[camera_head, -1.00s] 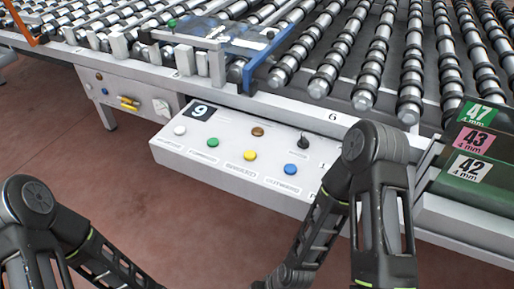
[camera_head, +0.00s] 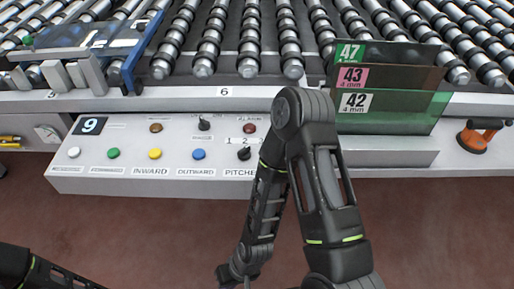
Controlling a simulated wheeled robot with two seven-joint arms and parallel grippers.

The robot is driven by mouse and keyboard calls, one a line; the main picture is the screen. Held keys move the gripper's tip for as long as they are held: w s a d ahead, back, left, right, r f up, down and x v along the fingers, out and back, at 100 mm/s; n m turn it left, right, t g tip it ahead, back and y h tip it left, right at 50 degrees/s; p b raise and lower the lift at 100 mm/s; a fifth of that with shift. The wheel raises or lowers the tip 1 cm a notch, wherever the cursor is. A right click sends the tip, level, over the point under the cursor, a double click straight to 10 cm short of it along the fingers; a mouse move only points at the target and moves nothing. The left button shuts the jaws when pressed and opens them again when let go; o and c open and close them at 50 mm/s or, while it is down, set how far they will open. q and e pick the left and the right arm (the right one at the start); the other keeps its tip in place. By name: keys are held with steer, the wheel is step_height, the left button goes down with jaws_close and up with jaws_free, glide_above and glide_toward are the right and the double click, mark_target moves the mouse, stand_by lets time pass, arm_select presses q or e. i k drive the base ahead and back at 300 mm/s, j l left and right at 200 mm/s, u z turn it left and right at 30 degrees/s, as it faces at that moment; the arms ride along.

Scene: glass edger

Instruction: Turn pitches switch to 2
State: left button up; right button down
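The pitches switch (camera_head: 244,153) is a small black knob at the right of the white control panel's (camera_head: 120,187) lower row. A strip with numbers above it shows 1 and 2, and its label PITCHES below is partly covered by my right arm. Its exact pointing direction is too small to tell. My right arm stands just right of the switch and reaches down to the bottom edge, where its wrist end shows, apart from the switch. My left arm shows only at the bottom left corner. Neither gripper's fingers are in view.
White, green, yellow and blue (camera_head: 198,155) buttons sit left of the switch. Another black knob (camera_head: 204,125) and a red button (camera_head: 249,128) are above. Glass sheets marked 47, 43, 42 (camera_head: 385,110) stand at right, near an orange suction cup (camera_head: 474,139). Rollers lie behind.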

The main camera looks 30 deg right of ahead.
mark_target(243, 154)
steer(key=z, duration=0.9)
